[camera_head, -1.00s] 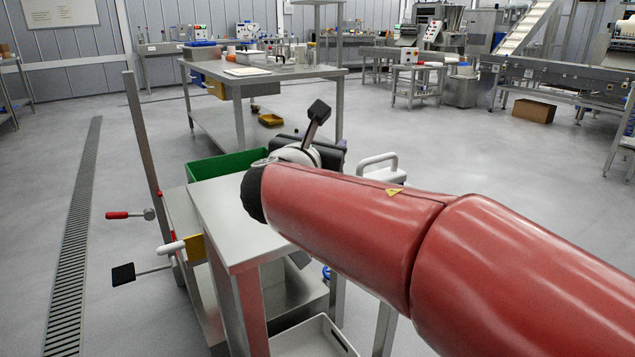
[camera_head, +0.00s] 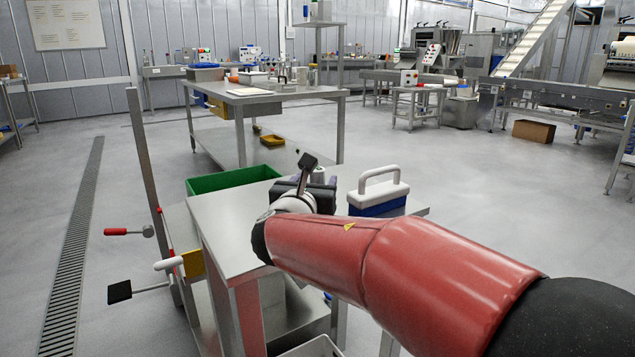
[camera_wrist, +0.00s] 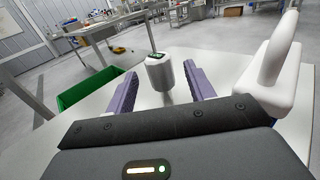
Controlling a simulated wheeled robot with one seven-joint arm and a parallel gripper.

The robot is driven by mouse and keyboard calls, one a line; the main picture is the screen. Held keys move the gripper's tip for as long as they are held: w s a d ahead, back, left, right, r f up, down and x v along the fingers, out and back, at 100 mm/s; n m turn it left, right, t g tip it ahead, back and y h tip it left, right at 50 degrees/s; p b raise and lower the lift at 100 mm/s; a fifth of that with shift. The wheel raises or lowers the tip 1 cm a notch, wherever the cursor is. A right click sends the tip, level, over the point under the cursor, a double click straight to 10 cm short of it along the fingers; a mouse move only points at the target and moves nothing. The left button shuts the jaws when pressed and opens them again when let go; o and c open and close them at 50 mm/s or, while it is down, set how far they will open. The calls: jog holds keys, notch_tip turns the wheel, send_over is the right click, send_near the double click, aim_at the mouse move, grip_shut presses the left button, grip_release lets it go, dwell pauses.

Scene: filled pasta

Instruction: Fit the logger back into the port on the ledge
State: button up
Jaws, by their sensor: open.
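The logger, a pale grey cylinder with a dark green patch on top (camera_wrist: 159,72), stands upright in the wrist view, with a narrower part below it. It is between or just beyond my fingertips; its exact depth is hard to tell. My gripper (camera_wrist: 161,80) is open, with a purple-padded finger on either side and a visible gap to the logger. In the head view my gripper (camera_head: 312,186) is low over the steel bench top (camera_head: 222,232), and the logger is mostly hidden behind it. I cannot make out the port.
A blue box with a white lid and handle (camera_head: 380,191) stands close to the right of my gripper. A green bin (camera_head: 225,180) is beyond the bench's far left. A post with red and white handles (camera_head: 140,160) rises at left. The near bench top is clear.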

jog(key=shift+w+d, duration=0.15)
jog(key=shift+w, duration=0.6)
jog(key=shift+w+d, duration=0.15)
jog(key=shift+w, duration=0.55)
jog(key=shift+c, duration=0.4)
jog(key=shift+r, duration=0.1)
jog(key=c, duration=1.1)
